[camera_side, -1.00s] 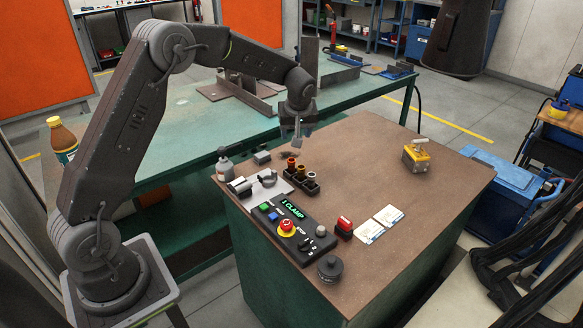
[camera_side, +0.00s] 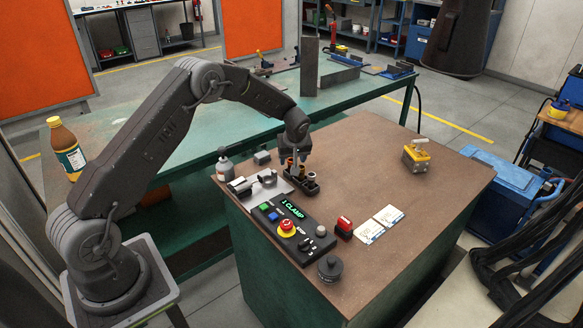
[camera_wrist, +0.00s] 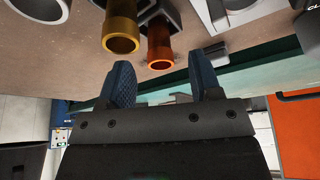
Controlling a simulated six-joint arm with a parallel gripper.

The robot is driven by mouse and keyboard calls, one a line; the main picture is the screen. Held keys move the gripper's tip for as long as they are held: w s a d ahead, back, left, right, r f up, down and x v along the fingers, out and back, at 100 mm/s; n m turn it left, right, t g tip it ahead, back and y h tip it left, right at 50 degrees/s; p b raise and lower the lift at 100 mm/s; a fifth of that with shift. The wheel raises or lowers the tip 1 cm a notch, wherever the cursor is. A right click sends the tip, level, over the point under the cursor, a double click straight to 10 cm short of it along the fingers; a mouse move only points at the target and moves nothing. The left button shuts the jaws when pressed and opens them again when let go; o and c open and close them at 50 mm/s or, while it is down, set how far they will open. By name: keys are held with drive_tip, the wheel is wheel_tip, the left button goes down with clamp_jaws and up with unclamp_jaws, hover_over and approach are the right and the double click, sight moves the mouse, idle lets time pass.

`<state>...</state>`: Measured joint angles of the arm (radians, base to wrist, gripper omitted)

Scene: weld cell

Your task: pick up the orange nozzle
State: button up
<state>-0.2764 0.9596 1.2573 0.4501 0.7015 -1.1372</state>
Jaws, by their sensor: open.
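The orange nozzle (camera_wrist: 160,48) stands in a dark holder, its round open end facing the wrist camera. My gripper (camera_wrist: 160,66) is open, with one blue pad on each side of the orange nozzle as seen in the wrist view. I cannot tell whether either pad touches it. A brass-yellow nozzle (camera_wrist: 121,37) is just to its left, close to the left pad, and a pale grey nozzle (camera_wrist: 43,8) is further left. In the side view my gripper (camera_side: 296,159) is down at the dark nozzle holder (camera_side: 312,188) and partly hides the nozzles.
The control box (camera_side: 290,230) with a red stop button lies in front of the holder. A grey spray bottle (camera_side: 224,164) and metal fittings are to the left. A yellow device (camera_side: 416,157) stands at the right. The brown bench top (camera_side: 365,165) between is clear.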

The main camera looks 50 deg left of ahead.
drive_tip(key=shift+x, duration=1.45)
drive_tip(key=shift+c, duration=0.4)
drive_tip(key=c, duration=0.9)
drive_tip(key=shift+r, duration=0.2)
drive_tip(key=shift+c, duration=0.2)
